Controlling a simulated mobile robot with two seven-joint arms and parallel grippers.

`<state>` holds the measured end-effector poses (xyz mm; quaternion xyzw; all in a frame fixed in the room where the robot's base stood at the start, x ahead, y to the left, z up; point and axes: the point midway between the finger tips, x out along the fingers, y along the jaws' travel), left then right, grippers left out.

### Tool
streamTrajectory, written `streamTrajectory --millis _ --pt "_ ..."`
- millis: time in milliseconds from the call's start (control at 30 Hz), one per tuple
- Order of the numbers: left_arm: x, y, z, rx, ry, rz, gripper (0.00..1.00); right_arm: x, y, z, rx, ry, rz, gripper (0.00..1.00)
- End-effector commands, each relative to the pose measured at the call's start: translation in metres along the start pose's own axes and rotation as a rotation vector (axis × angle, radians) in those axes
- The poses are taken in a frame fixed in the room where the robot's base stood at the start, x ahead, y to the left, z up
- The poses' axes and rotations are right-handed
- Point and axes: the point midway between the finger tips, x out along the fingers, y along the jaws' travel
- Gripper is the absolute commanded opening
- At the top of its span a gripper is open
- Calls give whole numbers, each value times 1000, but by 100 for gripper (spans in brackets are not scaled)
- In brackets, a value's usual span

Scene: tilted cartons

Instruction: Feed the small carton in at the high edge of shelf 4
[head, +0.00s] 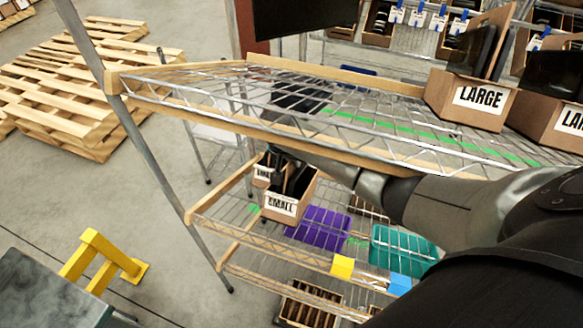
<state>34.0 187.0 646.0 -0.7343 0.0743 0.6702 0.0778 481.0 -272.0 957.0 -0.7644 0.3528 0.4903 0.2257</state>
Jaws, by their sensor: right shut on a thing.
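A small brown carton (281,206) with a white SMALL label is at the left part of the middle shelf (232,235), below the top shelf. My right arm reaches in from the right beneath the top shelf's wires. My right gripper (291,177) is shut on this carton, its dark fingers down at the open top. The carton looks slightly tilted; I cannot tell whether its base touches the shelf. A second labelled carton (262,171) stands just behind it, partly hidden. The top shelf's wooden edge hides part of my wrist. My left gripper is out of view.
The top shelf (190,92) is tilted, with LARGE cartons (470,100) at its right. Pallets (80,75) and a yellow barrier (103,258) stand left.

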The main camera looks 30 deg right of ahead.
Motion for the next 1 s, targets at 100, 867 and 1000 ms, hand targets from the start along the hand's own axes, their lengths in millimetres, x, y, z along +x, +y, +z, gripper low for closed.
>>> streamTrajectory --millis 100,867,1000 --pt "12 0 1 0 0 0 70 7 -1 -6 2 5 -2 0" --pt "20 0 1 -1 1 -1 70 32 -1 23 2 3 -2 0" --pt "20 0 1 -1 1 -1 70 33 -1 24 2 3 -2 0"
